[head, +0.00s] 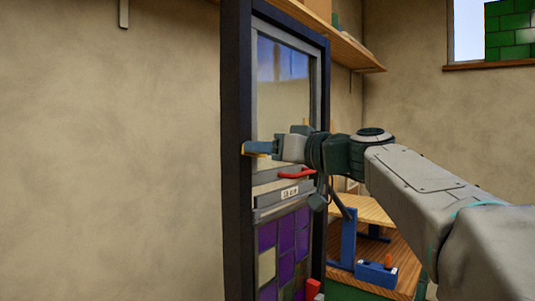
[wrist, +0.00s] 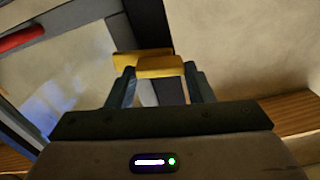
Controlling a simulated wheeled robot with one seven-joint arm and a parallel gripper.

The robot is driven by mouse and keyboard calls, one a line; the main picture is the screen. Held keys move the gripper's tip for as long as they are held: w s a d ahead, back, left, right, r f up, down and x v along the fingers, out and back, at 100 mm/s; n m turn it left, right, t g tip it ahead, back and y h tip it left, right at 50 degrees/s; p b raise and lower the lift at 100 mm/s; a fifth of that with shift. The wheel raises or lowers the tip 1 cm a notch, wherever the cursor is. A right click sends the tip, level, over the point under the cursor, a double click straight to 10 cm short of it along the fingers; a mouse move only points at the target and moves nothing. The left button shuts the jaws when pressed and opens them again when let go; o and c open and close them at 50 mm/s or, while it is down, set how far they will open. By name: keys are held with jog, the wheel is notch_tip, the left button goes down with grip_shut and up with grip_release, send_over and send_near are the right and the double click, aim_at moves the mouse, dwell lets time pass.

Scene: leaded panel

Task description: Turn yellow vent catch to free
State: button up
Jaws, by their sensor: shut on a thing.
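The yellow vent catch (wrist: 160,66) is at the edge of the dark panel frame in the wrist view. My gripper (wrist: 158,75) is shut on it, with one finger on each side. In the head view only a little yellow of the catch (head: 246,152) shows at the left post of the frame, beside my gripper (head: 258,147). The fingers and wrist hide most of it there. The catch's exact angle is hard to tell.
A red handle (head: 297,173) and a labelled plate (head: 289,193) sit below my wrist on the panel. Purple leaded panes (head: 285,240) fill its lower part. A wooden bench with a blue clamp (head: 376,274) stands at right. A shelf (head: 340,42) runs above.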

jog(key=shift+w+d+f+m, duration=0.1)
jog(key=shift+m, duration=3.85)
jog(key=shift+w+f+m, duration=0.1)
jog(key=shift+m, duration=3.85)
jog(key=o, duration=1)
jog(key=shift+s, duration=0.1)
jog(key=b+v, duration=0.2)
jog(key=v, duration=1.2)
jog(key=shift+f, duration=0.15)
